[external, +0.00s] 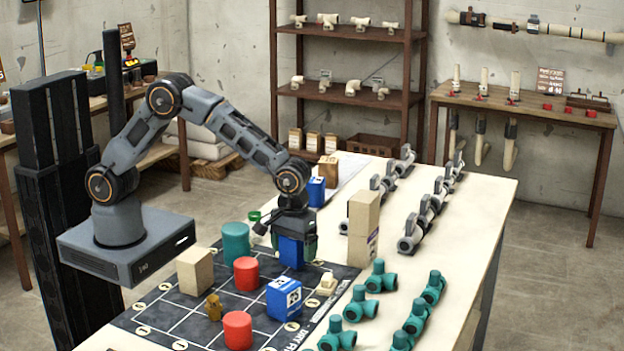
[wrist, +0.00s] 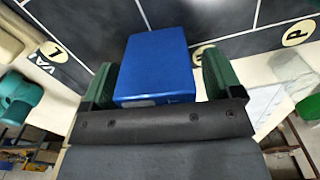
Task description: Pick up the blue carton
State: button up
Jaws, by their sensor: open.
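A blue carton (external: 290,252) stands on the dark gridded mat (external: 177,322), directly under my gripper (external: 295,246). In the wrist view the blue carton (wrist: 154,62) sits between the two green fingers of my gripper (wrist: 158,80). The fingers are open, one on each side of it; a narrow gap shows at the right finger, and contact at the left cannot be told. A second blue carton (external: 284,299), with a white label, stands nearer the front of the mat. A third blue carton (external: 316,191) stands behind my gripper.
Red cylinders (external: 246,273), a teal cylinder (external: 236,243), a tan block (external: 195,271) and a small brown piece (external: 214,307) stand on the mat. A tall tan stack (external: 362,226) is right of my gripper. Teal fittings (external: 381,277) and grey valves (external: 410,235) line the table's right side.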

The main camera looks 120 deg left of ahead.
jog(key=c, duration=1)
jog(key=shift+r, duration=0.1)
